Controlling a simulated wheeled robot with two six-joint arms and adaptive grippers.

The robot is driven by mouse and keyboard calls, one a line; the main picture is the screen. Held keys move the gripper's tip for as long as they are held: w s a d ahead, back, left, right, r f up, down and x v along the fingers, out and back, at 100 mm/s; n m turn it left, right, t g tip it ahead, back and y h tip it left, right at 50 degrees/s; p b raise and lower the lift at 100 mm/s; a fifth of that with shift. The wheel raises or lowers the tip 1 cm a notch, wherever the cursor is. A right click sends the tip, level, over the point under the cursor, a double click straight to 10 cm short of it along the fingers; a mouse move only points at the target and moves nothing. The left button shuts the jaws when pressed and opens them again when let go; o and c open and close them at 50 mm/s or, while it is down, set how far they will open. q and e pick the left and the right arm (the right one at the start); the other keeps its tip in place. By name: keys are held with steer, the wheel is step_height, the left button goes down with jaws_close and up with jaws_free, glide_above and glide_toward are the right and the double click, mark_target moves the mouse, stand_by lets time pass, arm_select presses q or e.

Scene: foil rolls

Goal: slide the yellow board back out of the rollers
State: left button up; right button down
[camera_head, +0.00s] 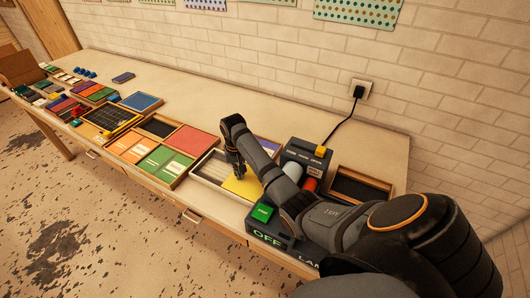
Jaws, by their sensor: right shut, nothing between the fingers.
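The yellow board (243,187) lies flat at the left side of the dark roller machine (306,152). Its right part is hidden behind my right arm, so I cannot tell how far it reaches between the rollers. My right gripper (239,174) points down at the board's far left corner. It is shut and empty; whether it touches the board is too small to tell. My left gripper is not in view.
A pale tray (208,168) is left of the board. A green button (262,213) and an "OFF" panel (267,237) are at the machine's front. A black cord runs to a wall socket (360,90). Coloured trays fill the table's left; its back strip is clear.

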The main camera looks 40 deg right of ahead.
mark_target(232, 174)
steer(key=shift+w+a+f, duration=0.15)
steer(key=shift+w+a, duration=0.05)
steer(key=shift+w, duration=0.05)
steer(key=shift+w, duration=0.1)
steer(key=shift+w+a+b, duration=0.25)
steer(key=shift+w+a, duration=0.05)
steer(key=shift+w, duration=0.4)
steer(key=shift+w+a+b, duration=0.2)
steer(key=shift+w+a, duration=0.05)
steer(key=shift+w, duration=0.4)
steer(key=shift+w, duration=0.1)
steer(key=shift+w+a+b, duration=0.3)
steer(key=shift+w+b, duration=0.25)
steer(key=shift+w, duration=0.05)
steer(key=shift+w+a+b, duration=0.25)
steer(key=shift+w+b, duration=0.25)
steer(key=shift+w, duration=0.15)
steer(key=shift+w+a, duration=0.1)
steer(key=shift+w, duration=0.05)
